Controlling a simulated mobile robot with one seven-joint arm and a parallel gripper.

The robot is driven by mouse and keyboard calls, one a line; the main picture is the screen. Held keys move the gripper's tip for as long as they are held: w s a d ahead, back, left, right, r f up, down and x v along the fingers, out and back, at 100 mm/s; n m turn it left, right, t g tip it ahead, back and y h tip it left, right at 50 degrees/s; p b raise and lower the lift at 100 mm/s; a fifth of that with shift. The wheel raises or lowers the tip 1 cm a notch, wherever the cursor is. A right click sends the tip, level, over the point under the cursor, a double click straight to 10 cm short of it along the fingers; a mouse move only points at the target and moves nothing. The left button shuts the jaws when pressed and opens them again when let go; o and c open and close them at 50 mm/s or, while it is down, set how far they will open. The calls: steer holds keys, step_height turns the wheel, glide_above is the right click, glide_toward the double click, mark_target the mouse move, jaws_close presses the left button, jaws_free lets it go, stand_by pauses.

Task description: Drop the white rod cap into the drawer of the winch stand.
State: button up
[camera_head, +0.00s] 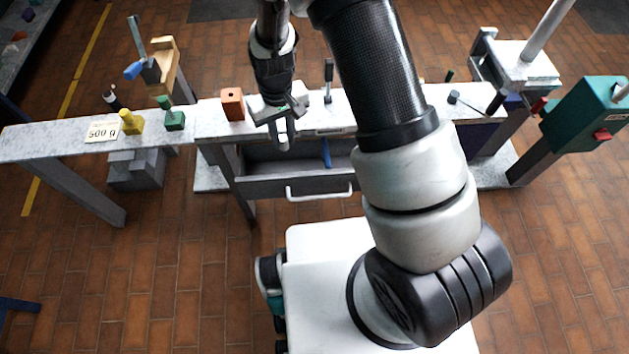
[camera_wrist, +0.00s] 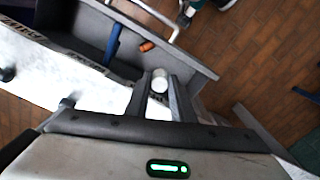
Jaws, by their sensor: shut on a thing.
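The white rod cap (camera_head: 282,134) hangs upright in my gripper (camera_head: 280,116), which is shut on it. In the wrist view, the cap (camera_wrist: 159,80) shows its round end between the two fingers (camera_wrist: 160,92). The drawer (camera_head: 295,187) of the winch stand (camera_head: 215,123) is pulled open, with a pale handle on its front. In the head view, the cap overlaps the drawer's back left part; its exact height above the drawer cannot be told. In the wrist view, the drawer (camera_wrist: 165,42) lies just beyond the fingers. My arm hides the drawer's right end in the head view.
A blue-handled tool (camera_head: 326,153) and a small orange piece (camera_wrist: 147,46) lie in the drawer. An orange block (camera_head: 232,103) stands on the top, left of my gripper. Green (camera_head: 174,119) and yellow (camera_head: 131,121) pieces stand farther left.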

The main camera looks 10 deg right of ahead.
mark_target(287, 174)
steer(key=shift+a+f, duration=0.2)
steer(key=shift+f, duration=0.45)
step_height(287, 174, down, 17)
steer(key=b, duration=0.4)
steer(key=shift+f+b, duration=0.55)
steer(key=shift+f, duration=0.1)
steer(key=o, duration=1)
